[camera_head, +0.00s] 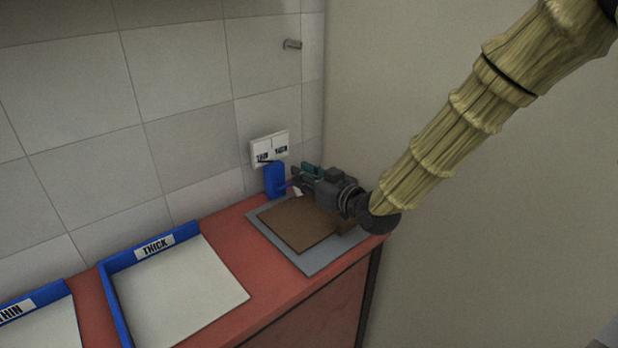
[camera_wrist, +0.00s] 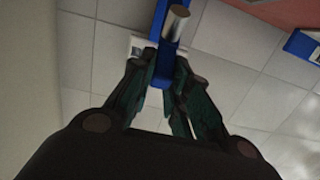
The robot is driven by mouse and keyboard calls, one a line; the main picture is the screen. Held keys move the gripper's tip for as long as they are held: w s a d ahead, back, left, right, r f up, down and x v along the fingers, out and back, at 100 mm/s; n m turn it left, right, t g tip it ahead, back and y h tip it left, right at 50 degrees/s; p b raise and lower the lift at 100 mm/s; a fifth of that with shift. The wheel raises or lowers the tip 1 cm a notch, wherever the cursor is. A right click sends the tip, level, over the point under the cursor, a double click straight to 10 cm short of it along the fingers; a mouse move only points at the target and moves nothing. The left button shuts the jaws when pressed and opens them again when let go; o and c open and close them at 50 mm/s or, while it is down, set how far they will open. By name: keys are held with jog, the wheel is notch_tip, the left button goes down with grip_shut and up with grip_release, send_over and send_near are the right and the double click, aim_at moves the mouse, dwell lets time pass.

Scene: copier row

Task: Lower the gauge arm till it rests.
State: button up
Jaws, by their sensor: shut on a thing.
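The gauge stands at the back of the grey plate, where its blue post (camera_head: 275,179) shows in the head view. My gripper (camera_head: 300,180) is just right of the post, over the back of the plate, and hides much of the gauge arm. In the wrist view, a blue bar (camera_wrist: 160,58) with a silver cylinder (camera_wrist: 177,22) at its end, seemingly the gauge arm, runs between the fingertips of my gripper (camera_wrist: 161,72). The fingers are shut on it. I cannot tell whether the arm touches what lies below.
A brown sheet or stack (camera_head: 292,226) lies on the grey plate (camera_head: 313,266). A blue-edged tray labelled THICK (camera_head: 180,290) and another tray (camera_head: 45,328) stand to the left on the red counter (camera_head: 232,224).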

jog(key=o, duration=0.8)
jog(key=v, duration=1.2)
